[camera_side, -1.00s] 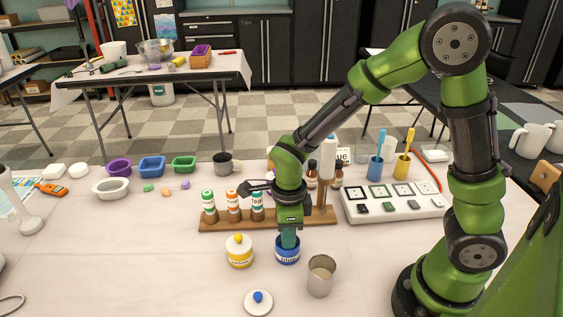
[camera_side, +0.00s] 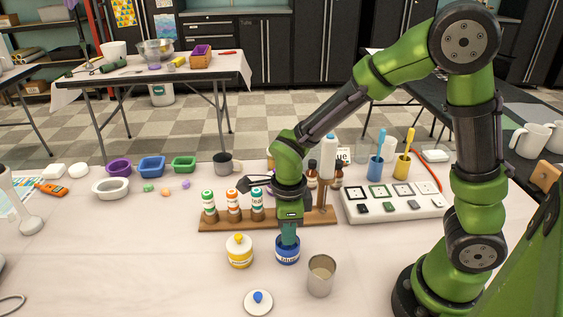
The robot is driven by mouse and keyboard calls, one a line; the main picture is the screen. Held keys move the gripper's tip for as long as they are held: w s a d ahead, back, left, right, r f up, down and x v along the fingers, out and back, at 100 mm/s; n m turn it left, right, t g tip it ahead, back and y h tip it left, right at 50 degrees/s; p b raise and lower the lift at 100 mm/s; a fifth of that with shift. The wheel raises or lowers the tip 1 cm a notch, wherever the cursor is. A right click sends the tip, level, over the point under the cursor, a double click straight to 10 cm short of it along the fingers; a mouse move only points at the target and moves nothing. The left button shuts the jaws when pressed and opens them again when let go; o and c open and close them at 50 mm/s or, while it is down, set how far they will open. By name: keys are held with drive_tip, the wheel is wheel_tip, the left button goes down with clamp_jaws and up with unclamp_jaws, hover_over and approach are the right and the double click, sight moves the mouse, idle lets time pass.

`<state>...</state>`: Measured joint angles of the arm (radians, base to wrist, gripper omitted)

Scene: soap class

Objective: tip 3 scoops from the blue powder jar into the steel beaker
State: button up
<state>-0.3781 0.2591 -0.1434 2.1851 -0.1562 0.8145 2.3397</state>
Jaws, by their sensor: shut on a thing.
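The blue powder jar (camera_side: 287,256) stands open on the white table, with a white label around its side. My gripper (camera_side: 290,226) is directly above it, pointing down, shut on a teal tool, seemingly the scoop (camera_side: 289,239). The tool's lower end is at the jar's mouth; its tip and the powder are hidden. The steel beaker (camera_side: 321,279) stands upright just right of the jar. Its inside looks beige near the top, and I cannot tell whether that is powder or reflection. A white lid with a blue knob (camera_side: 258,301) lies in front of the jar.
A yellow jar with its lid on (camera_side: 239,251) stands close left of the blue jar. Behind is a wooden rack (camera_side: 213,226) with several labelled bottles. A white panel (camera_side: 395,206) with square pads lies to the right. The table's front left is mostly clear.

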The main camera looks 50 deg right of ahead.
drive_tip(key=shift+r, duration=4)
drive_tip(key=shift+a+r, duration=0.1)
drive_tip(key=shift+r, duration=0.05)
drive_tip(key=s+a+r+n, duration=0.2)
drive_tip(key=s+r+n, duration=0.1)
drive_tip(key=s+n, duration=0.7)
drive_tip(key=w+f+m+g, duration=0.1)
drive_tip(key=w+f+g, duration=0.5)
drive_tip(key=g, duration=0.7)
drive_tip(key=shift+d+f+g, duration=0.15)
drive_tip(key=shift+f+g, duration=0.1)
drive_tip(key=shift+g, duration=0.15)
